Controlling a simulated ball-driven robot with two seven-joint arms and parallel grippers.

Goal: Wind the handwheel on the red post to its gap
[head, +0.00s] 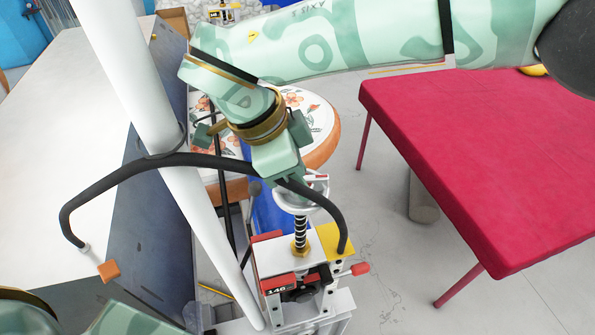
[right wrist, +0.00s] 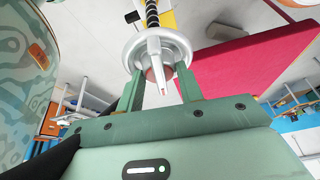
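The pale grey handwheel (head: 301,198) sits on a black threaded spindle with a brass nut, above a white stand (head: 288,256) with red parts. It fills the upper middle of the right wrist view (right wrist: 131,53), a white cone with a red mark at its centre. My right gripper (head: 290,185) is at the wheel from above. In the right wrist view its two fingers (right wrist: 161,83) stand apart at the near side of the rim, the cone between them. I cannot tell whether they touch it; a black cable partly hides this. My left gripper is out of view.
A black cable (head: 180,158) arches from the lower left across to the stand. A red-topped table (head: 490,160) stands at the right and a white board (head: 70,130) at the left. A round flowered stool (head: 318,115) is behind my right gripper. Grey floor (head: 390,240) lies between.

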